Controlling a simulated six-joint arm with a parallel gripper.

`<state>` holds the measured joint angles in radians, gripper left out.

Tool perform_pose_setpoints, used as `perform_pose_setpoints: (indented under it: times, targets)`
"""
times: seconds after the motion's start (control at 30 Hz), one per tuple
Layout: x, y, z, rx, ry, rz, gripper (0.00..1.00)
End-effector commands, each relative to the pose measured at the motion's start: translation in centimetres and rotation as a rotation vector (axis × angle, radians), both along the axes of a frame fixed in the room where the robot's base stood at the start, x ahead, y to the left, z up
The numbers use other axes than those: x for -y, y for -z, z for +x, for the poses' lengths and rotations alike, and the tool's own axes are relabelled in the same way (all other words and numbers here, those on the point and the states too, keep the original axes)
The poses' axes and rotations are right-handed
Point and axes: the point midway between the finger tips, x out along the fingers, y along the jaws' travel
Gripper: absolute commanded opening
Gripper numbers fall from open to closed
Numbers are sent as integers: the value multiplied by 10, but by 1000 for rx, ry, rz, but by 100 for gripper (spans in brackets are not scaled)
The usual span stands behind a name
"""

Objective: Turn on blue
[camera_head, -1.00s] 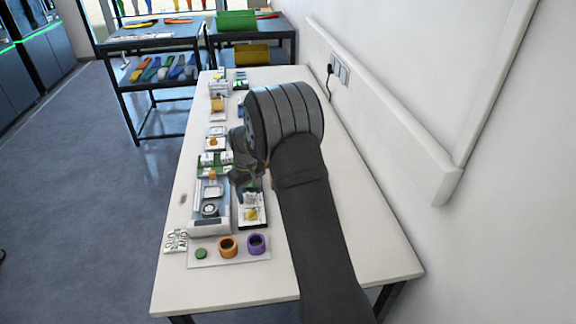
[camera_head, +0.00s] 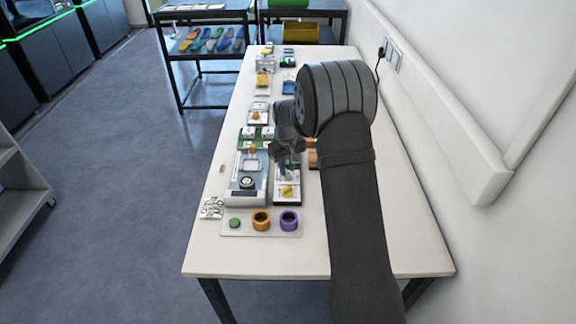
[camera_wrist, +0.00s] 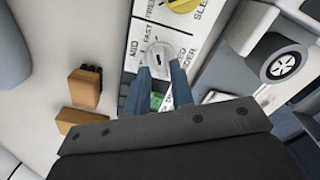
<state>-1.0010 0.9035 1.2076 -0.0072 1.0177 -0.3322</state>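My gripper (camera_wrist: 160,68) shows two blue-grey fingers held apart, with a gap between them. Just beyond the fingertips in the wrist view is a white dial (camera_wrist: 160,56) on a white panel marked MID, FAST and FREE; whether they touch cannot be told. A yellow knob (camera_wrist: 184,4) is at the panel's top edge, and it also shows in the head view (camera_head: 288,191). In the head view my gripper (camera_head: 287,153) is over the far part of this panel, and the arm hides part of it. A small blue block (camera_head: 288,88) sits farther back on the table.
A grey-white device with a round dial (camera_head: 247,182) stands left of the panel. Orange (camera_head: 261,221) and purple (camera_head: 289,220) rings and a green disc (camera_head: 234,223) lie on a front plate. Brown blocks (camera_wrist: 85,88) lie beside the panel.

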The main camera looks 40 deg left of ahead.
Motion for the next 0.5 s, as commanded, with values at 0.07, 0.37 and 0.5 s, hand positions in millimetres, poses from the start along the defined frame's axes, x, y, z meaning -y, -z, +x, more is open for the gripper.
perform_pose_setpoints:
  times: [0.07, 0.37, 0.5]
  targets:
    - [-8, -15, 7, 25, 49, 21, 6]
    - [-41, -99, 40, 142, 380, 146, 0]
    - [-50, -128, 49, 171, 493, 196, 0]
